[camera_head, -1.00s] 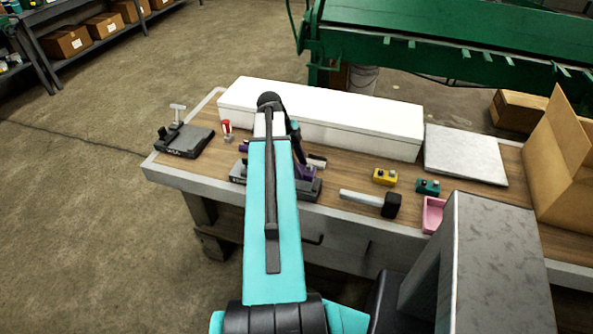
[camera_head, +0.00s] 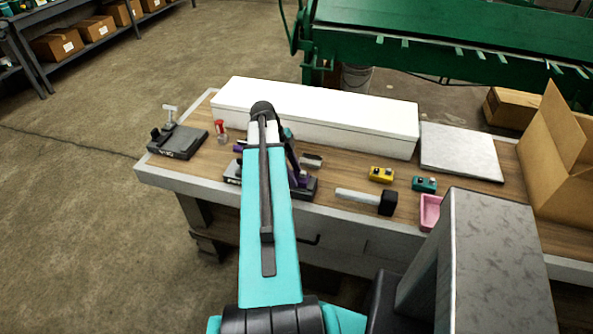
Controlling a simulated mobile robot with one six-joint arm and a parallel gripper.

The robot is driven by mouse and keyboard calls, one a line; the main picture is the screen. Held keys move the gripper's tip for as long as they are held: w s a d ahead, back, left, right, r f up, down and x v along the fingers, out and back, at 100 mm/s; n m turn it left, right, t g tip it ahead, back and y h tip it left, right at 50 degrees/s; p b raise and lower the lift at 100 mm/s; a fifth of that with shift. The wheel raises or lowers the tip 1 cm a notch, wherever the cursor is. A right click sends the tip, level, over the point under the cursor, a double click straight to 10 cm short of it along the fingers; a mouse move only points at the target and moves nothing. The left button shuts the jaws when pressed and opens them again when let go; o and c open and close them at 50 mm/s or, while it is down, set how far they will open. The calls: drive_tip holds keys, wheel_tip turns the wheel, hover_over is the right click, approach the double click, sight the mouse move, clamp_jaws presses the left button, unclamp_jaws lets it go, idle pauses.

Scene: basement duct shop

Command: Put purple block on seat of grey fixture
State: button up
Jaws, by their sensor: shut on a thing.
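My arm hides much of the middle of the bench. My gripper (camera_head: 296,172) shows only in part, just right of the arm, pointing down. It is shut on what looks like the purple block (camera_head: 298,181), low over or against a dark grey fixture (camera_head: 309,188). Whether the block touches the fixture's seat cannot be told. This fixture shows on both sides of my arm, its middle hidden. Another small purple piece (camera_head: 238,148) shows left of the arm. A second dark grey fixture (camera_head: 178,145) with an upright clamp handle stands at the bench's left end.
A long white box (camera_head: 330,125) lies along the back of the bench. A red-topped item (camera_head: 220,131), a black-headed mallet (camera_head: 387,202), a yellow block (camera_head: 381,174), a teal block (camera_head: 424,184), a pink tray (camera_head: 430,211) and a grey plate (camera_head: 459,150) are around.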

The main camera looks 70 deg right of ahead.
drive_tip(key=shift+a+f+b, duration=0.15)
drive_tip(key=shift+f+b, duration=0.15)
drive_tip(key=shift+f, duration=0.25)
drive_tip(key=shift+a+f, duration=0.1)
drive_tip(key=shift+f, duration=0.05)
drive_tip(key=o, duration=1.3)
drive_tip(key=shift+s+f, duration=0.1)
drive_tip(key=shift+o, duration=0.2)
drive_tip(key=shift+a, duration=0.1)
drive_tip(key=shift+r, duration=0.2)
drive_tip(key=shift+r+p, duration=0.4)
drive_tip(key=shift+r, duration=0.05)
drive_tip(key=shift+d+r+b, duration=0.1)
drive_tip(key=shift+d+b, duration=0.1)
drive_tip(key=shift+b, duration=0.1)
drive_tip(key=b+v, duration=0.3)
drive_tip(key=v, duration=0.9)
drive_tip(key=shift+d, duration=0.2)
